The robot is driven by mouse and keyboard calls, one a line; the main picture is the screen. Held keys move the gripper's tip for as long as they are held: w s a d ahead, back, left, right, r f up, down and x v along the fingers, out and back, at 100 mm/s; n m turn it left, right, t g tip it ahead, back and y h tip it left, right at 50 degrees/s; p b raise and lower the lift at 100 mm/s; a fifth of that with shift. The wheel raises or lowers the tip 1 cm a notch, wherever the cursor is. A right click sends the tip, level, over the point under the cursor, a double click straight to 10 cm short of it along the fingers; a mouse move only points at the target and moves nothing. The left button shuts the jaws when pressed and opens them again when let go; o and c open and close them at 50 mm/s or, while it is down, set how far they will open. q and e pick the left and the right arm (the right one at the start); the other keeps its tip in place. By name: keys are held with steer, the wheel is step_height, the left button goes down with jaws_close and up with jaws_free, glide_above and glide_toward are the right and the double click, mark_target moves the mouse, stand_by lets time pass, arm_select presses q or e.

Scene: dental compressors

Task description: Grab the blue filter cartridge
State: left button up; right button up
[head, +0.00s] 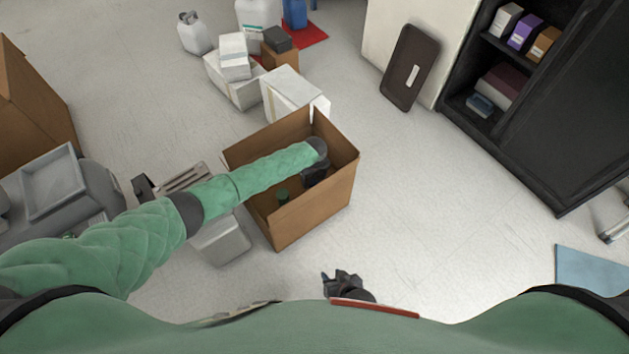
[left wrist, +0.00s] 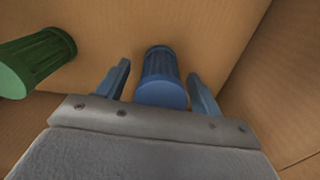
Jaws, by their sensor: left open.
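The blue filter cartridge (left wrist: 161,80) is inside the open cardboard box (head: 313,222). In the left wrist view it lies between the two fingers of my left gripper (left wrist: 160,85), with a gap visible on each side. My left gripper is open and reaches down into the box; in the head view (head: 314,176) it hides the blue cartridge. A green ribbed cartridge (left wrist: 38,60) is left of the gripper in the box and also shows in the head view (head: 282,196). My right gripper (head: 338,278) is low in the head view, outside the box; its jaw state is unclear.
White boxes (head: 293,93) stand behind the cardboard box. A grey machine (head: 58,190) is at left. A black cabinet (head: 560,100) with shelves is at right, and a dark panel (head: 409,68) leans nearby. The floor right of the box is clear.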

arm_select(q)
steer(key=shift+f, duration=1.15)
steer(key=c, duration=1.1)
steer(key=shift+r, duration=0.15)
